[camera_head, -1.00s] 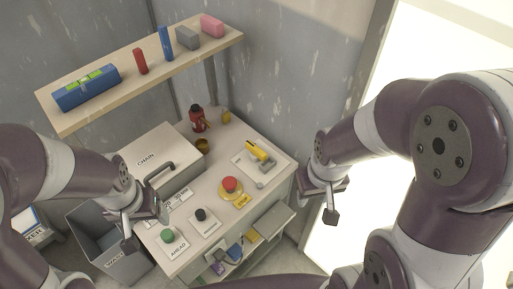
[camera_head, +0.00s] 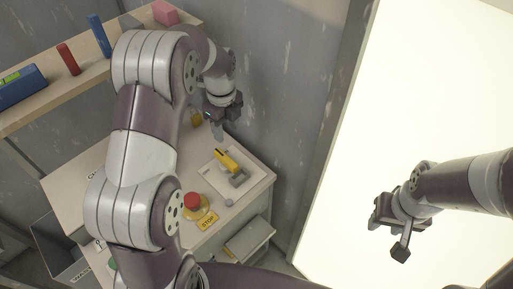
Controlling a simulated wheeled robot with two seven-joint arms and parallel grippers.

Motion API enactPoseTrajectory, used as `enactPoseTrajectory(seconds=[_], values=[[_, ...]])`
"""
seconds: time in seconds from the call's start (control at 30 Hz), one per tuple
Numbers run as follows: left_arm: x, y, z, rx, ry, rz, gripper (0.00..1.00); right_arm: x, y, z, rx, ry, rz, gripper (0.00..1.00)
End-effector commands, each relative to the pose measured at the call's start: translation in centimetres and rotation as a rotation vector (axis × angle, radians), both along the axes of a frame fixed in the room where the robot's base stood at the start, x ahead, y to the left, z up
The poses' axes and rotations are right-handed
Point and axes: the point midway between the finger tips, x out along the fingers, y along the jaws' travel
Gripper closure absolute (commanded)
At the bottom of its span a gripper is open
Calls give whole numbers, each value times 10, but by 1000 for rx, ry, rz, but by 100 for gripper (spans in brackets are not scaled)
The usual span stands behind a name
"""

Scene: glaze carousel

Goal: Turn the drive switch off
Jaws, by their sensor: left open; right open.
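A switch with a yellow lever handle (camera_head: 226,160) sits on a pale plate (camera_head: 245,184) at the right part of the worktop; no label on it is readable. The lever slants up toward the back left from a grey block. My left gripper (camera_head: 224,129) is open and empty, pointing down close behind the switch near the wall, with no visible contact. My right gripper (camera_head: 388,239) is open and empty, far to the right against the bright opening.
A red stop button (camera_head: 192,201) on a yellow base stands in front of the switch, beside a STOP label (camera_head: 208,223). A small yellow item (camera_head: 196,119) is near my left gripper. A shelf (camera_head: 47,103) with blocks is at the left. My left arm hides much of the worktop.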

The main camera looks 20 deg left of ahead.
Motion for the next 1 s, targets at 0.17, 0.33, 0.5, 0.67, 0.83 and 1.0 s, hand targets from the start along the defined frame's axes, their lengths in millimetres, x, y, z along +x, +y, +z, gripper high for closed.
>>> enactPoseTrajectory(seconds=[0.17,0.33,0.5,0.67,0.83,1.0], values=[[-3,0,-11,-2,12,-108,49,0,0,1,0,0,0,57],[-4,0,-51,-2,14,-106,49,0,0,5,0,0,0,57],[-4,0,-93,-2,10,-105,49,0,0,9,0,0,0,57],[-3,1,-118,-1,8,-104,49,0,0,10,0,0,0,57],[-3,1,-127,-1,5,-104,49,0,0,10,0,0,0,57],[-3,1,-127,-1,5,-104,49,0,0,10,0,0,0,57]])
